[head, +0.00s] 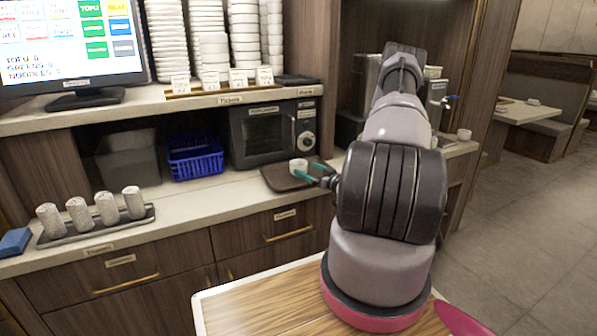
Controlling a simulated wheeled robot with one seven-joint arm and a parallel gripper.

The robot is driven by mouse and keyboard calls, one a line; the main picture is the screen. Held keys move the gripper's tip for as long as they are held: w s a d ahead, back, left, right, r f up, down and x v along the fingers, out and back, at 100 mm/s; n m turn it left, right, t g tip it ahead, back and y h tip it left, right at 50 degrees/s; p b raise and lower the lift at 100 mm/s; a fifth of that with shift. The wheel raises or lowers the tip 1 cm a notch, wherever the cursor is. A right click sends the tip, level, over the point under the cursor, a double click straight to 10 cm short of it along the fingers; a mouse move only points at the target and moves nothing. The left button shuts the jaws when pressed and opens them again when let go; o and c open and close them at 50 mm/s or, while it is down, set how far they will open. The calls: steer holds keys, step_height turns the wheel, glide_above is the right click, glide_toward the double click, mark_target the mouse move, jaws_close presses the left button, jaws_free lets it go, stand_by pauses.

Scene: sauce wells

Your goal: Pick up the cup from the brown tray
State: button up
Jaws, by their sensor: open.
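A small white cup (298,165) stands upright on the dark brown tray (278,182) on the counter, in front of the microwave. My gripper (302,173) is at the cup, with its green fingertips apart. One finger shows at the cup's lower front and the other just to its right. I cannot tell whether the fingers touch the cup or stand around it. My own arm hides the counter right of the tray.
A microwave (262,133) stands behind the tray under a shelf. A blue basket (194,155) is to its left. Rolled towels (107,208) stand on a tray at the left. Stacked white dishes (214,50) and a monitor (70,40) are on the shelf above.

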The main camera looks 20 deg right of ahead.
steer(key=x, duration=0.4)
steer(key=shift+w+a+r, duration=0.15)
steer(key=shift+w, duration=0.15)
steer(key=shift+c, duration=0.3)
steer(key=c, duration=1.1)
